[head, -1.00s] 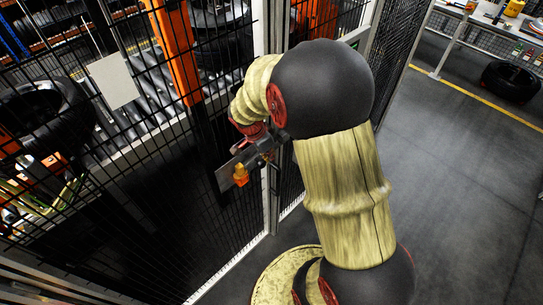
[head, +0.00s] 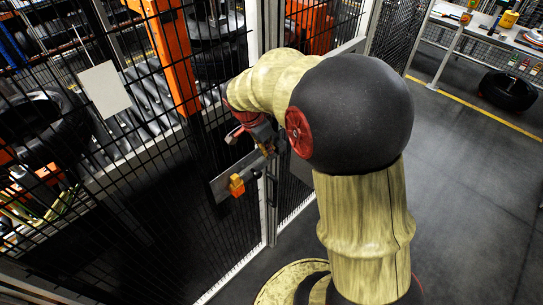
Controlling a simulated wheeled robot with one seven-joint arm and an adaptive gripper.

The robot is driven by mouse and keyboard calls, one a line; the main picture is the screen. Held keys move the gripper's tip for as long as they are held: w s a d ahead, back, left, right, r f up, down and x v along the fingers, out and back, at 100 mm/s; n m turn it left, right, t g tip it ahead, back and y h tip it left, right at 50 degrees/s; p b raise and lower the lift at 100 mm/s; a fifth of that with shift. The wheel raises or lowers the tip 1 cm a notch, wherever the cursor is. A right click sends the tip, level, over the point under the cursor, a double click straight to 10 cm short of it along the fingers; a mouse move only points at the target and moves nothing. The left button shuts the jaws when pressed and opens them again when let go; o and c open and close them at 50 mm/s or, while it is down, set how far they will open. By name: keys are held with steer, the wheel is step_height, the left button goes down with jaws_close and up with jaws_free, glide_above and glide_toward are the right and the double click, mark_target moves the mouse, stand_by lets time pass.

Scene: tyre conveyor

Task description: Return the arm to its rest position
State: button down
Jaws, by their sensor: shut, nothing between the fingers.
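My arm fills the middle of the head view, a yellowish sleeve with a large dark elbow joint. My gripper (head: 266,148) hangs at its end, small and partly hidden by the wrist; its fingers are together with nothing seen between them. Just below it is a grey latch plate (head: 219,187) with an orange handle (head: 236,185) on the fence gate. The gripper is close to the plate; I cannot tell whether they touch.
A black mesh fence (head: 150,190) runs along the left, with tyres (head: 42,130), a roller conveyor (head: 150,110) and an orange post (head: 163,50) behind it. A workbench (head: 490,30) and a tyre (head: 508,90) stand at the back right. The floor at right is clear.

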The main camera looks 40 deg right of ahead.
steer(key=shift+a+r, duration=0.25)
steer(key=shift+r, duration=0.2)
stand_by(0.3)
steer(key=s+a+r+n+t+y+b, duration=0.1)
steer(key=s+a+r+n+t+b, duration=0.1)
steer(key=s+a+n, duration=0.6)
steer(key=s+a+r+n+t+y+b, duration=0.2)
steer(key=s+a+n+t+b, duration=0.1)
steer(key=s+a+n+b, duration=0.4)
steer(key=s+a+n, duration=0.1)
steer(key=a+n, duration=0.2)
steer(key=a, duration=0.2)
steer(key=shift+a+r+t+y, duration=0.3)
steer(key=shift+a+r+t, duration=0.05)
steer(key=shift+a+t, duration=0.05)
